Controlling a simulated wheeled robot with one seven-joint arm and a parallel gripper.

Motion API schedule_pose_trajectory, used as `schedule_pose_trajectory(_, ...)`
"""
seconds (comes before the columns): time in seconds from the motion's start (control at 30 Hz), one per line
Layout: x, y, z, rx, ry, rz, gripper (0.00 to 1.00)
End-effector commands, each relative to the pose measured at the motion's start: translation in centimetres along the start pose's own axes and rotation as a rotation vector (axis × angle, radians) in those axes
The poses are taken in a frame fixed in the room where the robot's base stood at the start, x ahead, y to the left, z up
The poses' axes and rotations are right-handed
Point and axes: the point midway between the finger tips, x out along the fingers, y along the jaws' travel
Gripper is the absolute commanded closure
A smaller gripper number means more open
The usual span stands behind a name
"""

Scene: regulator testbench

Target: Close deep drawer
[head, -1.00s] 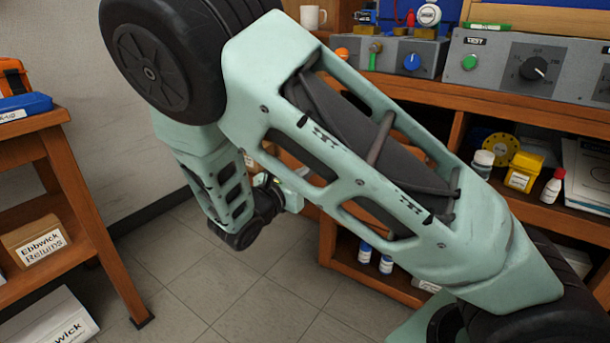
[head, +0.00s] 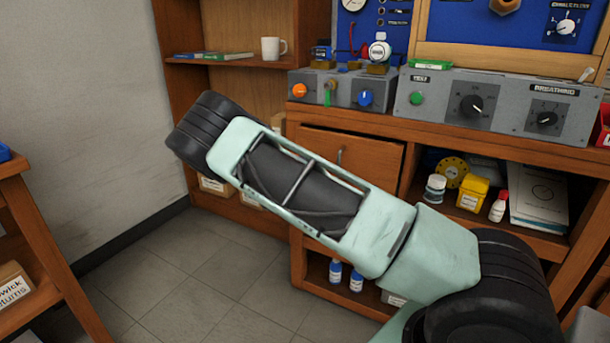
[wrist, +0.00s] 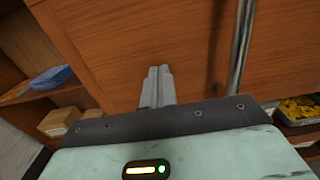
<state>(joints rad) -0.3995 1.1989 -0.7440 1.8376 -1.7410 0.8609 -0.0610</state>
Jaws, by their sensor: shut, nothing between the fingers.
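The deep drawer appears to be the wooden front (head: 372,160) under the bench top in the head view, partly hidden by my arm. It has a vertical metal handle (head: 340,156). A dark gap shows along its right edge; how far it stands out I cannot tell. In the wrist view a broad wooden front (wrist: 120,45) fills most of the picture, with the long metal handle (wrist: 241,45) at right. My gripper (wrist: 157,72) is shut and empty, pointing at this front, left of the handle. Contact is unclear. The head view does not show my gripper.
Right of the drawer is an open shelf (head: 540,240) with a yellow container (head: 472,194) and bottles. Grey test boxes (head: 490,105) stand on the bench top. A corner shelf holds a white mug (head: 273,48). Floor (head: 180,265) is clear at left; a wooden table (head: 45,240) stands there.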

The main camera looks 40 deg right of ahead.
Motion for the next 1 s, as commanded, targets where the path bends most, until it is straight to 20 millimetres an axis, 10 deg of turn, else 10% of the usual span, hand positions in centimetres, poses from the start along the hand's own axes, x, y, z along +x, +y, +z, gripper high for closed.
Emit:
schedule_pose_trajectory(0.33, 4.3, 0.0, 0.0, 0.000, 0.000, -0.001, 1.00)
schedule_pose_trajectory(1.0, 5.0, 0.2, 0.3, 0.000, -0.004, 0.001, 1.00)
